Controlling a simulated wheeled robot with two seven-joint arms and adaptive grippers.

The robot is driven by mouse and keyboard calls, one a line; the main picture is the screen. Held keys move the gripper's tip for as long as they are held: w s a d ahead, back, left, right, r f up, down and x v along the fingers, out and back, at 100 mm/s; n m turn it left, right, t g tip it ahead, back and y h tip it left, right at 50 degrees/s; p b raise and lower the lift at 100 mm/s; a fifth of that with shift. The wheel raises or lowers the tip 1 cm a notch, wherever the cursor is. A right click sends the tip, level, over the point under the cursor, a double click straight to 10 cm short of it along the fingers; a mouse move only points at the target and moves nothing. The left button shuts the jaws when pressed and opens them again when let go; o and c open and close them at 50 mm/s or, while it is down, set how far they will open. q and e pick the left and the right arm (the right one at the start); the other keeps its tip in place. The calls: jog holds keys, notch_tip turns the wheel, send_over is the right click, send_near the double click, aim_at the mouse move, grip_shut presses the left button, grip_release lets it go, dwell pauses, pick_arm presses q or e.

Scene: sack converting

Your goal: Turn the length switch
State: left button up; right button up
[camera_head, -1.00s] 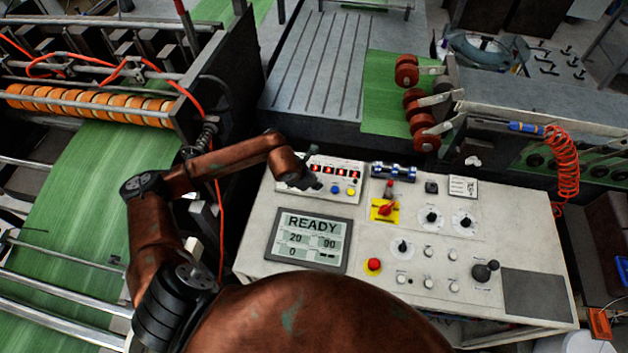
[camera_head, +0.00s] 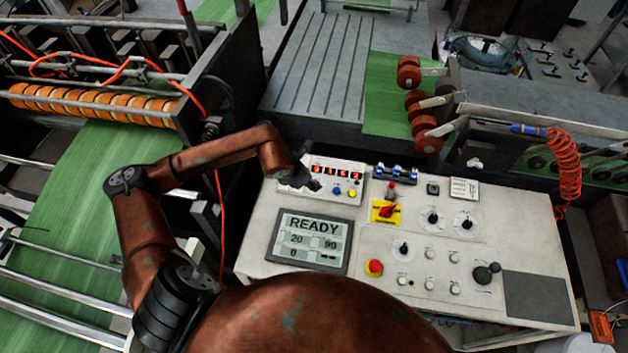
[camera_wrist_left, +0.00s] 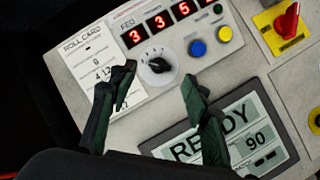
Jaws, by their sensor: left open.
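A small black rotary knob (camera_wrist_left: 157,64) with tick marks around it sits on the white box under the red digits; I take it to be the length switch, though its label is not readable. My left gripper (camera_wrist_left: 158,78) is open, its two dark fingers on either side of the knob's lower edge in the wrist view. I cannot tell whether they touch it. In the head view the left gripper (camera_head: 303,180) is at the left end of the digit box (camera_head: 345,166) and hides the knob. My right gripper is not in view.
A blue button (camera_wrist_left: 197,47) and a yellow button (camera_wrist_left: 225,34) are right of the knob. The READY screen (camera_head: 310,240) lies below the box. A red switch on a yellow plate (camera_head: 378,211) and several black knobs are further right. An orange hose (camera_head: 220,240) hangs by my arm.

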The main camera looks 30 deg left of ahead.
pick_arm(q)
jog(key=v, duration=0.5)
jog(key=shift+s+r, duration=0.25)
jog(key=shift+r, duration=0.1)
jog(key=shift+c, duration=0.6)
grip_shut()
dwell(0.8)
